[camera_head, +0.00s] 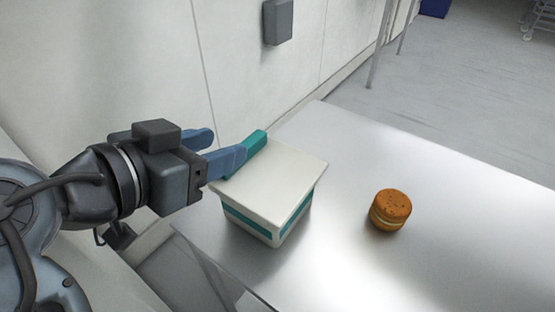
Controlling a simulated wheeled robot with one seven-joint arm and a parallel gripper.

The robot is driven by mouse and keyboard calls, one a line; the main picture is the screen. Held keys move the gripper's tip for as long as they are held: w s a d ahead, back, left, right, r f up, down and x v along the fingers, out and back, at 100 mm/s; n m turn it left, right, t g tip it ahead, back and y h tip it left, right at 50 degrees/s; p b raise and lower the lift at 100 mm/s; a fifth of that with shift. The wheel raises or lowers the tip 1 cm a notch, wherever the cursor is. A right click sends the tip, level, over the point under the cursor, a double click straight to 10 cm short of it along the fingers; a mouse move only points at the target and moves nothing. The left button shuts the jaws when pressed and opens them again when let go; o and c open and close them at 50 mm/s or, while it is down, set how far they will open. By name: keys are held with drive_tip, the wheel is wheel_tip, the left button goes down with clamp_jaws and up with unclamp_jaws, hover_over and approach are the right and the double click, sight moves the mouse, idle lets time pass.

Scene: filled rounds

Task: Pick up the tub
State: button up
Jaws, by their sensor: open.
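The tub (270,182) is a white square container with a flat pale lid and a teal band round its side. It stands upright on the shiny metal table, near the table's left edge. My gripper (234,141) comes in from the left, with its fingers apart and nothing seen between them. The nearer blue finger overlaps the lid's back left edge in the picture, and a teal piece shows at its end. I cannot tell whether the finger touches the tub. The farther finger shows only partly, behind the gripper body.
A brown sandwich biscuit (390,209) lies on the metal table (440,240) to the right of the tub. A pale wall (255,75) with a grey box (278,21) runs along the back left. The table's right side is clear.

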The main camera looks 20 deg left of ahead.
sight(256, 135)
drive_tip(key=shift+p+x, duration=0.7)
drive_tip(key=shift+x, duration=3.2)
drive_tip(key=shift+d, duration=0.1)
clamp_jaws()
